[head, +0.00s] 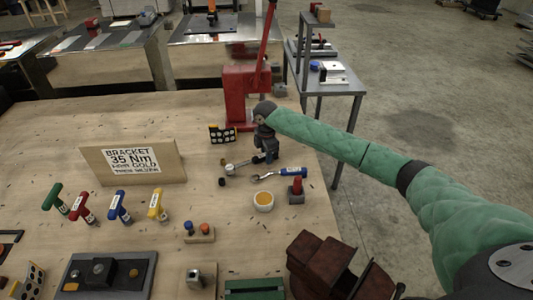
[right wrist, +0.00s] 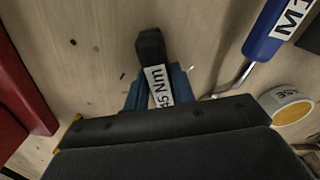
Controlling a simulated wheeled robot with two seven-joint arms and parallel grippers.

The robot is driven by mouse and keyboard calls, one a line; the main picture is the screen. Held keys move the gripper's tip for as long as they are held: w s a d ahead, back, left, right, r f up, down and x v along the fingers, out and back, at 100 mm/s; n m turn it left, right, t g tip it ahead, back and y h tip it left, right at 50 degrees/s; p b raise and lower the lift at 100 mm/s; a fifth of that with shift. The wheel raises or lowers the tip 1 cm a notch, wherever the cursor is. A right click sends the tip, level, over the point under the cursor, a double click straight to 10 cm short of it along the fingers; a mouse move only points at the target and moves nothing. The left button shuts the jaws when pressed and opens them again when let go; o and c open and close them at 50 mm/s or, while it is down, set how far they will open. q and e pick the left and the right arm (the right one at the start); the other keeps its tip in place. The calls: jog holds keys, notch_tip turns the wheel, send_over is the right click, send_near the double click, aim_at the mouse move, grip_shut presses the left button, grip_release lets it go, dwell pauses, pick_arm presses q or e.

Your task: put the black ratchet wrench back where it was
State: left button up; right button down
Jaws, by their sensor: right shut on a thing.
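The black ratchet wrench (right wrist: 151,48) shows its dark handle end and a white label ending in "5 Nm" in the right wrist view. In the head view its silver head (head: 230,167) points left, low over or on the wooden bench; I cannot tell if it touches. My right gripper (head: 264,158) points down and is shut on the handle, and mostly hides it there. Its blue fingers (right wrist: 158,92) sit either side of the label in the wrist view. My left gripper is not in view.
A red press (head: 240,95) stands behind. A sign (head: 130,161) and several colored T-handles stand left. The bench (head: 60,140) is clear at back left.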

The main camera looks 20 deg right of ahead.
jog(key=shift+f, duration=0.1)
jog(key=c, duration=1.2)
grip_release()
jog(key=shift+o, duration=0.2)
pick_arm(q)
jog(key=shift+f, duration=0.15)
pick_arm(e)
jog(key=shift+r+b, duration=0.3)
jog(key=shift+r, duration=0.1)
notch_tip(320, 180, up, 10)
jog(key=b, duration=0.4)
jog(key=shift+f, duration=0.15)
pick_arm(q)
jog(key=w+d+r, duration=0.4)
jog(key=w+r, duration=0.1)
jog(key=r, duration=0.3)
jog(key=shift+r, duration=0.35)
pick_arm(e)
jog(key=shift+r, duration=0.85)
